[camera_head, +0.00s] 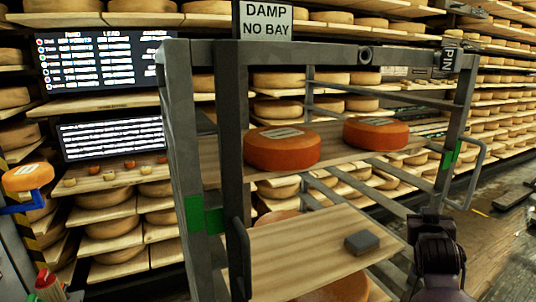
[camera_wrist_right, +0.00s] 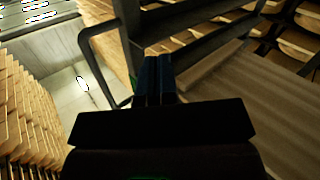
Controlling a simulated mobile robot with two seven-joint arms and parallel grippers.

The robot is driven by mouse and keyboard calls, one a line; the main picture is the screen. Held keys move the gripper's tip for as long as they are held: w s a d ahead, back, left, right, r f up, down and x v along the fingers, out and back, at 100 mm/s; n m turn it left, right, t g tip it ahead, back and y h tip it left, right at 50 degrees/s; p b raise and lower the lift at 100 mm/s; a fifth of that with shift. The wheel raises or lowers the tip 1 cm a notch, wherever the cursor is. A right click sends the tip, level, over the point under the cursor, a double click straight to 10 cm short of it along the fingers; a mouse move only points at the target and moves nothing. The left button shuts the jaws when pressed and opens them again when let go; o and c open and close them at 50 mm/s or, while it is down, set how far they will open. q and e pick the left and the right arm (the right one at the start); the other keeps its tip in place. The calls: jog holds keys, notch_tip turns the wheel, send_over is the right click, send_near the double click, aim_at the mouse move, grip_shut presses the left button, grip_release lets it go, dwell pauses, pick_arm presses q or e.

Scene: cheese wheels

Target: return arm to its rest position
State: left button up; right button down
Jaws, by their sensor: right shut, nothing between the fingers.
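My right arm (camera_head: 436,262) comes up from the bottom right in the head view, in front of the grey rack (camera_head: 232,150). My right gripper (camera_wrist_right: 155,72) shows in the wrist view with its dark blue fingers together and nothing between them. A rack post and looped handle stand close beyond the fingertips there; I cannot tell if they touch. My left gripper is not in view.
Two orange cheese wheels (camera_head: 282,148) (camera_head: 376,133) lie on the rack's upper board. A grey block (camera_head: 362,243) lies on the lower board (camera_head: 290,250). Shelves of cheese fill the back. Open floor (camera_head: 505,225) shows at right.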

jog(key=s+a+f+n+y+p, duration=0.1)
jog(key=s+a+f+n+y, duration=0.1)
jog(key=s+a+f+y, duration=0.35)
jog(key=s+a+f+n+y, duration=0.25)
jog(key=s+a+f, duration=0.35)
jog(key=s+f, duration=0.5)
jog(key=s+f+g, duration=0.2)
jog(key=s+f, duration=0.4)
jog(key=s, duration=0.4)
jog(key=s+a+f+g, duration=0.1)
jog(key=s+f+g, duration=0.1)
jog(key=s+f, duration=0.5)
jog(key=s, duration=0.3)
jog(key=shift+s+a+p, duration=0.2)
jog(key=shift+a+p, duration=0.05)
jog(key=shift+p, duration=0.15)
jog(key=shift+s+d+f+h, duration=0.1)
jog(key=shift+h, duration=0.2)
